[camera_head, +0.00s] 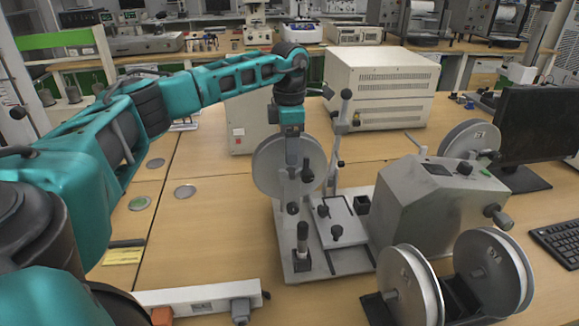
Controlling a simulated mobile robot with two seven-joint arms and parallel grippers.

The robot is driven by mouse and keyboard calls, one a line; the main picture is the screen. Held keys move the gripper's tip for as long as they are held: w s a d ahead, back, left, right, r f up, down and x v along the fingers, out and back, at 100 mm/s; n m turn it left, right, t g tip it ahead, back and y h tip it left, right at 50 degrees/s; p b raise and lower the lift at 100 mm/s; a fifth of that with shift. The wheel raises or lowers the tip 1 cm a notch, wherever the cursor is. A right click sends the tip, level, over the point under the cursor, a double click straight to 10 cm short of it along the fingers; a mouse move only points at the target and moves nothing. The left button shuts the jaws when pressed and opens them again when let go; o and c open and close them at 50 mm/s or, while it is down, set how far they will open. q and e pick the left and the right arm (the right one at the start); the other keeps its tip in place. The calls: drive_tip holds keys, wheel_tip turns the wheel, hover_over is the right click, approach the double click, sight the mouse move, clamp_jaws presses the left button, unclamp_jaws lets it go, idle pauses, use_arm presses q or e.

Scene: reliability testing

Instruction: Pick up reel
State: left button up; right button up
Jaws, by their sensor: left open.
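A grey reel (267,168) stands upright at the left side of a grey bench machine (425,205). My left arm reaches in from the left, and my left gripper (292,164) points down over the upper middle of this reel in the picture. The gripper is open; the fingertips are small, and I cannot tell whether they touch the reel. Two more reels, one on the left (408,287) and one on the right (492,272), stand upright in a dark holder at the front right. Another reel (470,139) is behind the machine, partly hidden. My right gripper is not in view.
A beige instrument box (380,90) stands behind the reel. A monitor (540,125) and a keyboard (560,242) are at the right. A white power strip (200,297) lies at the front. The wooden table left of the machine is mostly clear, with small round discs (185,191).

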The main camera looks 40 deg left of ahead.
use_arm(q)
clamp_jaws()
idle(0.6)
drive_tip(key=shift+r, duration=0.1)
